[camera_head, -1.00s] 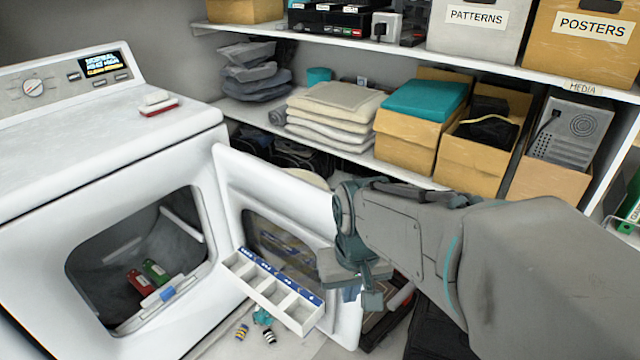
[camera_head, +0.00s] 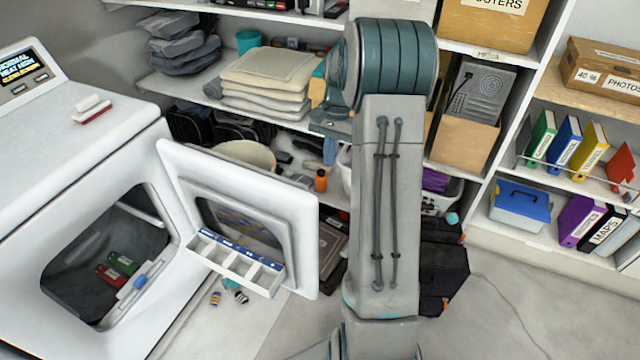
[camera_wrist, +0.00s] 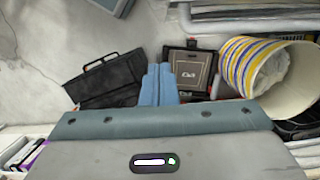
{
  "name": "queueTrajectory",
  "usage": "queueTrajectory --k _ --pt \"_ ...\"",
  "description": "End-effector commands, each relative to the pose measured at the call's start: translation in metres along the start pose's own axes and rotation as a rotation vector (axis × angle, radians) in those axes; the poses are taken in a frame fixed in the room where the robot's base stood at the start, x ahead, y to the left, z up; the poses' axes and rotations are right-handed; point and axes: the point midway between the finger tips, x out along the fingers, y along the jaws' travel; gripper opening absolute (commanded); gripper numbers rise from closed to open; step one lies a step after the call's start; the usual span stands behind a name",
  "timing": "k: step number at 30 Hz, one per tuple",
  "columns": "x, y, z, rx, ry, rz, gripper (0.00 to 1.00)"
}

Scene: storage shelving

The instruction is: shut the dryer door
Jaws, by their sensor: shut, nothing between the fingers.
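The dryer (camera_head: 75,130) stands at the left in the head view. Its white door (camera_head: 299,230) is swung wide open, with a divided white tray (camera_head: 235,262) on its inner face. Red and green items (camera_head: 115,268) lie inside the drum opening. My gripper (camera_head: 330,150) is raised to the right of the door and above its top edge in the picture, apart from it. Its light blue fingers (camera_wrist: 158,70) are together and empty in the wrist view. The door does not show in the wrist view.
Shelves with folded cloth (camera_head: 262,80) and boxes stand behind. A striped basket (camera_wrist: 240,65), a black bag (camera_wrist: 105,82) and a black case (camera_wrist: 190,68) are below the gripper. Small striped items (camera_head: 215,298) lie on the floor near the door.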

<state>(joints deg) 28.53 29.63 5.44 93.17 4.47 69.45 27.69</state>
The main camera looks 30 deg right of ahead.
Motion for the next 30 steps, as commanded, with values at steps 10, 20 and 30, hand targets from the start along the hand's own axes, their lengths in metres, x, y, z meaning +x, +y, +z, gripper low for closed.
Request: queueTrajectory --k 10,20,30 --pt "0.050 0.002 -0.002 0.007 -0.008 0.001 0.00" --pt "0.102 0.001 0.012 0.004 -0.003 -0.001 0.00" --pt "0.109 0.001 0.037 0.005 -0.002 0.000 0.00"
